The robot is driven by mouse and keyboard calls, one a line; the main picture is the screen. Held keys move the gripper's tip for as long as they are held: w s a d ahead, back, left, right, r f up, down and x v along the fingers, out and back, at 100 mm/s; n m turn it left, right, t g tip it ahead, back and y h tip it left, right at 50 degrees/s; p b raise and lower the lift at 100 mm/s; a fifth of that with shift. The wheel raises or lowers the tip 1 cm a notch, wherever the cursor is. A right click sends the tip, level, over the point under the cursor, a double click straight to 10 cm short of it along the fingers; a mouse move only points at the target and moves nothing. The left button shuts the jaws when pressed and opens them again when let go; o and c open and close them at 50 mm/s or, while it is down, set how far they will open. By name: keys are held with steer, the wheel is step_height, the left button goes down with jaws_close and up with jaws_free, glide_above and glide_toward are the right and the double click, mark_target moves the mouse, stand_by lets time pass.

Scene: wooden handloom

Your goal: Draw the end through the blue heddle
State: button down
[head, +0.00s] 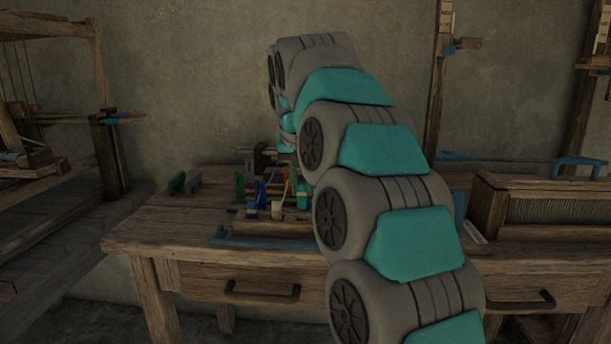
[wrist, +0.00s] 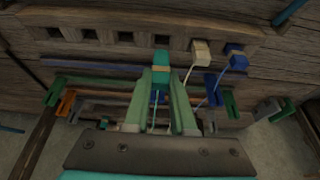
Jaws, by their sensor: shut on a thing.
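In the wrist view my gripper (wrist: 161,82) is shut on a teal end block with a tan band (wrist: 161,62). The block sticks out past the fingertips, near the wooden rack (wrist: 108,22) with its row of square holes. A pale thread (wrist: 152,118) trails from it between my fingers. A small blue part (wrist: 160,97) shows between the fingers; I cannot tell whether it is the blue heddle, or whether the thread passes through it. Another blue piece (wrist: 210,86) stands right of the fingers. In the head view my arm hides most of the work area.
A cream block (wrist: 201,50) and a blue block (wrist: 236,57) sit at the rack with threads. Green clamps (wrist: 55,92) (wrist: 229,103), an orange piece (wrist: 66,103) and a grey clamp (wrist: 268,109) flank the bars.

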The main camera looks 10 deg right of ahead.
mark_target(302, 198)
steer(key=shift+f, duration=0.45)
steer(key=shift+f, duration=0.1)
steer(key=shift+f+b, duration=1.2)
steer(key=shift+f, duration=0.6)
steer(key=c, duration=0.7)
jaws_free()
steer(key=shift+r, duration=0.15)
steer(key=shift+v, duration=3.8)
